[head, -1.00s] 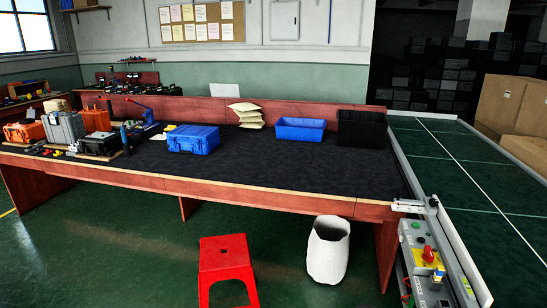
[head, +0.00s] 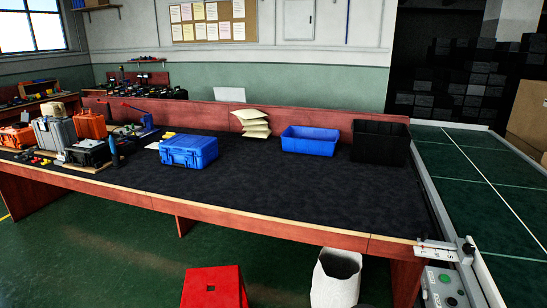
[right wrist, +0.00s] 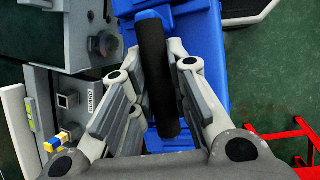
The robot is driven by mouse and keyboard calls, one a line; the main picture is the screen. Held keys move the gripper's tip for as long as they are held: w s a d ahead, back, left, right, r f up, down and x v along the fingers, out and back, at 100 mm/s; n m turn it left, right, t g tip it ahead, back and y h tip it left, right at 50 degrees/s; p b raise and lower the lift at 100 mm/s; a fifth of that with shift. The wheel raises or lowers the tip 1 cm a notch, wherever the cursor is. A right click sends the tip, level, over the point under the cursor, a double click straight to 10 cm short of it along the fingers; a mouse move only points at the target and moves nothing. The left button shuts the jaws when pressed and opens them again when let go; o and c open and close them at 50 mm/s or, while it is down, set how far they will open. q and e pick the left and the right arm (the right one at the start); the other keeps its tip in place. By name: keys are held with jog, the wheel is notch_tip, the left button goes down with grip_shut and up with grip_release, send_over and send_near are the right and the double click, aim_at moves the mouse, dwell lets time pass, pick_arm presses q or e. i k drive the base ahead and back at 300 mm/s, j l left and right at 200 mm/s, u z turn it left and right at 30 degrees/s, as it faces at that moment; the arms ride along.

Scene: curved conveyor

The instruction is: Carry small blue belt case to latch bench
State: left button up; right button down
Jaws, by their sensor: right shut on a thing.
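In the right wrist view a blue case (right wrist: 205,65) with a thick black handle (right wrist: 155,80) hangs above the green floor. My right gripper (right wrist: 154,72) is shut on that handle, one finger on each side. Much of the case is hidden by the fingers and cut by the frame. In the head view a long bench with a dark top (head: 270,195) and red-brown wood edges stands ahead. A different blue case (head: 189,151) stands on it, left of its middle. Neither gripper shows in the head view. My left gripper is not in view.
A blue bin (head: 310,141), a black bin (head: 381,142) and stacked pouches (head: 252,123) stand along the bench's back. Tools and cases crowd its left end. A red stool (head: 213,288) and white basket (head: 336,278) stand before it. The green conveyor (head: 470,170) is at right.

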aim_at(351, 209)
jog(key=i+l, duration=0.3)
jog(key=i, duration=0.2)
jog(key=i+l, duration=0.25)
jog(key=i, duration=0.3)
jog(key=i+l, duration=0.3)
jog(key=i, duration=0.2)
